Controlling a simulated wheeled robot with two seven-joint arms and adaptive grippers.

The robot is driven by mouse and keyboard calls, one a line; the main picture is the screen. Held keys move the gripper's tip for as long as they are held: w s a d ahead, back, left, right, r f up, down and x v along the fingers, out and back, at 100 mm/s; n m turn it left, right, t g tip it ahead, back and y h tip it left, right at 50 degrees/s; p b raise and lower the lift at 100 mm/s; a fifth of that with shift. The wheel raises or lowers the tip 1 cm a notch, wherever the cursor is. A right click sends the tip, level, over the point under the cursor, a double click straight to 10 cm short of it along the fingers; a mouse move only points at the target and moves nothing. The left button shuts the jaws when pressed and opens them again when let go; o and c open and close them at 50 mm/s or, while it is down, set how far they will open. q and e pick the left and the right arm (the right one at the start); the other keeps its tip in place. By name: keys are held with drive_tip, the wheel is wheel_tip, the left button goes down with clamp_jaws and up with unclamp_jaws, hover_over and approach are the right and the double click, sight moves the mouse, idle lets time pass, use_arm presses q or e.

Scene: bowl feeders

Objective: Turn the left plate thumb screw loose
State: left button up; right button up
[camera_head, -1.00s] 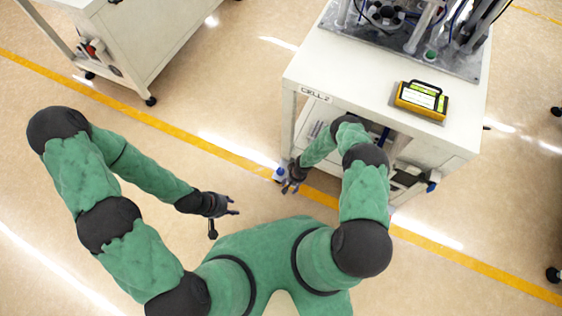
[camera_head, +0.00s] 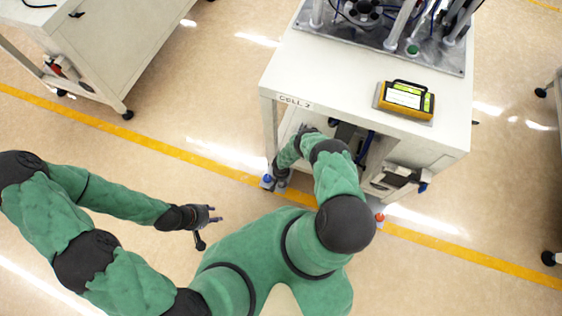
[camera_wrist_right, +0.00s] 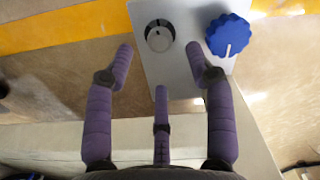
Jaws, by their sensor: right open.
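The left plate thumb screw is a blue ribbed knob (camera_wrist_right: 229,36) with a white mark, on a light grey plate (camera_wrist_right: 182,72) in the right wrist view. It is small in the head view (camera_head: 267,180), low at the table's left front leg. My right gripper (camera_wrist_right: 160,72) is open and empty; its right finger reaches close to the knob's lower left edge, and I cannot tell whether they touch. In the head view my right gripper (camera_head: 280,176) is just right of the knob. My left gripper (camera_head: 217,214) is open and empty over the floor.
A white table (camera_head: 350,75) carries a yellow-black device (camera_head: 405,100) and machinery. A red knob (camera_head: 379,217) stands low at the right leg. A white cabinet (camera_head: 120,50) stands left.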

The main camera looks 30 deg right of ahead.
sight(281, 184)
drive_tip(key=shift+f+b, duration=1.75)
drive_tip(key=shift+f, duration=0.9)
clamp_jaws()
